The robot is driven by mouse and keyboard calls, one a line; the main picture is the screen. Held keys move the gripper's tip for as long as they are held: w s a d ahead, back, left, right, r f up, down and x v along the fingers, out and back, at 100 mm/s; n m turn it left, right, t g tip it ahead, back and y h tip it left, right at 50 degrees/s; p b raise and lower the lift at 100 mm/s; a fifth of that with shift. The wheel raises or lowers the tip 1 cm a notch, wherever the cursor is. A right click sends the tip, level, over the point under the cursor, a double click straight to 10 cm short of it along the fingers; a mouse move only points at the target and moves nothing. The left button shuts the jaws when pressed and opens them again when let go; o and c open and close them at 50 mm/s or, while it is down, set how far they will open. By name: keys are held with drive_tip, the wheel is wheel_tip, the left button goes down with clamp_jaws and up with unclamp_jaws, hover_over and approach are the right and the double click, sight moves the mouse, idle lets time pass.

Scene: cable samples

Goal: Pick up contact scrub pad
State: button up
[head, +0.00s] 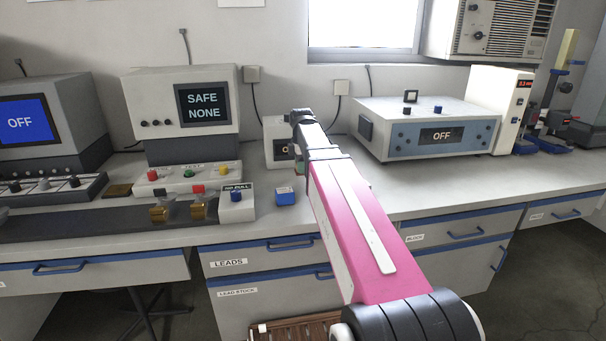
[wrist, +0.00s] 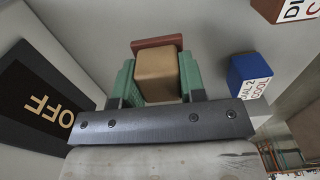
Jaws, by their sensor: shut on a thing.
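My gripper (wrist: 156,80) has green finger pads closed on the two sides of a tan block, which I take to be the contact scrub pad (wrist: 156,76). A reddish-brown strip (wrist: 157,43) shows at the block's far end; I cannot tell whether it is part of the pad. The block sits straight between the fingers, over the grey bench. I cannot tell whether it touches the bench. In the head view my pink and white arm reaches over the bench and hides most of the gripper and the held block.
A small blue block (head: 285,198) lies on the bench left of my arm; it also shows in the wrist view (wrist: 249,76). A pull-test fixture (head: 237,203) is at left, a blue-fronted instrument (head: 425,130) at right.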

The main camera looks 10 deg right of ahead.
drive_tip(key=s+a+r, duration=0.5)
drive_tip(key=a+r, duration=0.1)
drive_tip(key=a, duration=0.3)
drive_tip(key=shift+s+a+r, duration=0.2)
drive_tip(key=shift+s+a, duration=0.05)
drive_tip(key=shift+s, duration=0.1)
drive_tip(key=o, duration=0.5)
drive_tip(key=shift+c, duration=1.6)
